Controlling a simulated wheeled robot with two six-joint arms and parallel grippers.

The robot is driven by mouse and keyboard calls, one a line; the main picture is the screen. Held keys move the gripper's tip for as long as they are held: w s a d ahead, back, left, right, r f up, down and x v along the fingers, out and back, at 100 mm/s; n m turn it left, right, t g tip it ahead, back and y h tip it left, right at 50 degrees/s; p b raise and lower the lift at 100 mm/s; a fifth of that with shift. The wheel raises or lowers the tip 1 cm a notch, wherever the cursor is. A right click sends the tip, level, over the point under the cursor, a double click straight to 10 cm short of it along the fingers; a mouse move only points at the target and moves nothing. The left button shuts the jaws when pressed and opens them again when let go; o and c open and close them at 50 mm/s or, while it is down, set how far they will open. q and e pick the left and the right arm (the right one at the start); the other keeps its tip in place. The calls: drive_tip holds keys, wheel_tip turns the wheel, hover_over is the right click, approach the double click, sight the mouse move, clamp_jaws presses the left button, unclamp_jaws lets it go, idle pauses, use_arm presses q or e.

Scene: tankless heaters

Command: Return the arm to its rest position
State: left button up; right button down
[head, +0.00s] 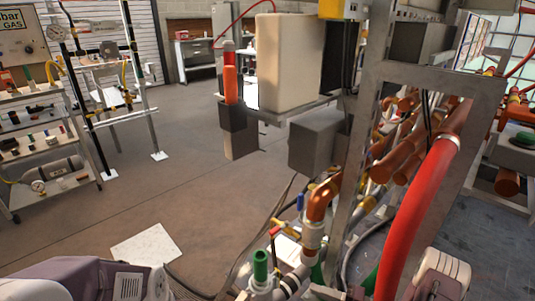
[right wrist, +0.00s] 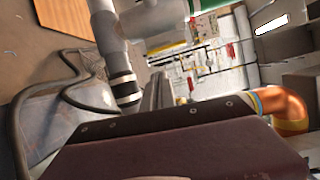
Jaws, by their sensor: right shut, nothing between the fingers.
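My right gripper (right wrist: 157,92) shows in the right wrist view, past the edge of its dark maroon housing. Its narrow grey fingers are together, with nothing held between them. A copper-orange pipe elbow (right wrist: 283,105) is to the right of the gripper, and a white pipe (right wrist: 108,28) with a black collar is at its upper left. In the head view, the red hose (head: 418,215) and pipework hide much of the lower right, where only a little of my right arm shows. My left gripper is not seen.
Pipework with a copper elbow (head: 322,198) and a green-capped fitting (head: 260,265) crowds the lower middle. A grey metal frame (head: 430,78) stands at the right. A shelf cart (head: 42,160) is at the left. The brown floor (head: 180,160) between is largely clear.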

drive_tip(key=s+a+r+n+g+h, duration=0.2)
drive_tip(key=s+a+n+g+h, duration=0.15)
drive_tip(key=s+g, duration=0.3)
drive_tip(key=s+a+r+n+g+h, duration=0.2)
drive_tip(key=s+a+g+h, duration=0.15)
drive_tip(key=s+g, duration=0.3)
drive_tip(key=d+r+t+h+p, duration=0.1)
drive_tip(key=r+h+p, duration=0.1)
drive_tip(key=r+p, duration=1)
drive_tip(key=d+r+n+t+h+p, duration=0.1)
drive_tip(key=d+r+t+h+p, duration=0.1)
drive_tip(key=r+p, duration=1.1)
drive_tip(key=w+d+r+t+h+p, duration=0.1)
drive_tip(key=r+t+h+p, duration=0.1)
drive_tip(key=r+p, duration=1)
wheel_tip(320, 180, up, 5)
drive_tip(key=shift+d+r+h, duration=0.15)
drive_tip(key=shift+d+h, duration=0.2)
drive_tip(key=shift+h, duration=0.55)
drive_tip(key=shift+n, duration=0.25)
